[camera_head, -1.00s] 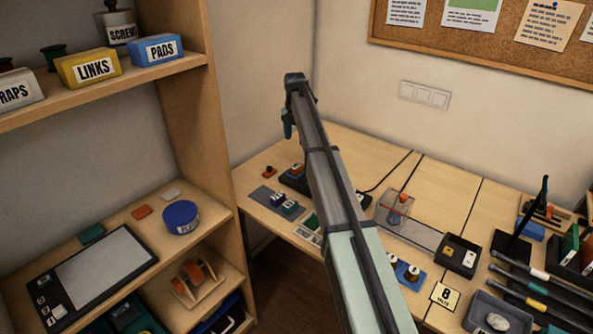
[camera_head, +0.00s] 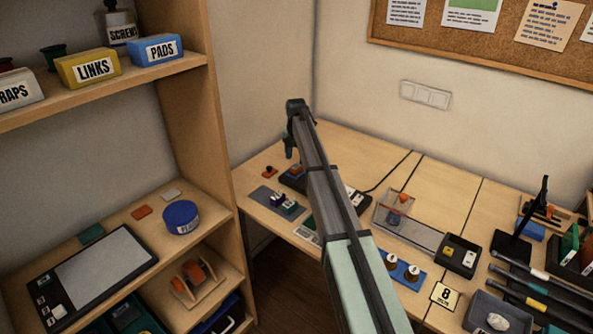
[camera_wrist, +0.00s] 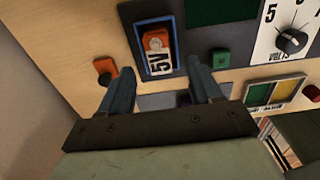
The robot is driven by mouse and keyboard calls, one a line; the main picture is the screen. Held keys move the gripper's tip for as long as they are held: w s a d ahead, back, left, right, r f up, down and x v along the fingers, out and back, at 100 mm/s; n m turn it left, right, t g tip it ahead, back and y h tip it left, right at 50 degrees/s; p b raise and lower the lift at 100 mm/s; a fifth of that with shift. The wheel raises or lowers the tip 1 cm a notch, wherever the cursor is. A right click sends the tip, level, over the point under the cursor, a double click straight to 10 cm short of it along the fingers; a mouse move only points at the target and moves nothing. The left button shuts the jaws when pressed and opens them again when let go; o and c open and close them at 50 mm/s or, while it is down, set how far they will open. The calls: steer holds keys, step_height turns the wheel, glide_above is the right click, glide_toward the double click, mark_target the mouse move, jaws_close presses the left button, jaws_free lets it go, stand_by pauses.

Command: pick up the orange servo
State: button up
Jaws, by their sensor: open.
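An orange block, which looks like the orange servo (camera_wrist: 155,41), lies in a dark, blue-edged tray (camera_wrist: 173,70) with a white 5V label beside its orange part. In the head view the orange servo (camera_head: 297,170) shows small, partly beside my arm. My gripper (camera_wrist: 162,87) is open and empty. In the wrist view its two fingers point toward the tray, with the servo ahead of the gap between them. In the head view my gripper (camera_head: 289,146) hangs above the table's back left part, apart from the servo.
A small orange piece with a dark knob (camera_wrist: 104,70) lies left of the tray. A volts dial panel (camera_wrist: 287,35) is farther right. The shelf unit (camera_head: 190,110) stands left of the table.

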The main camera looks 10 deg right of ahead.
mark_target(297, 165)
steer(key=f, duration=0.4)
steer(key=shift+w+d, duration=0.15)
steer(key=shift+w, duration=0.05)
steer(key=shift+c, duration=0.4)
jaws_close()
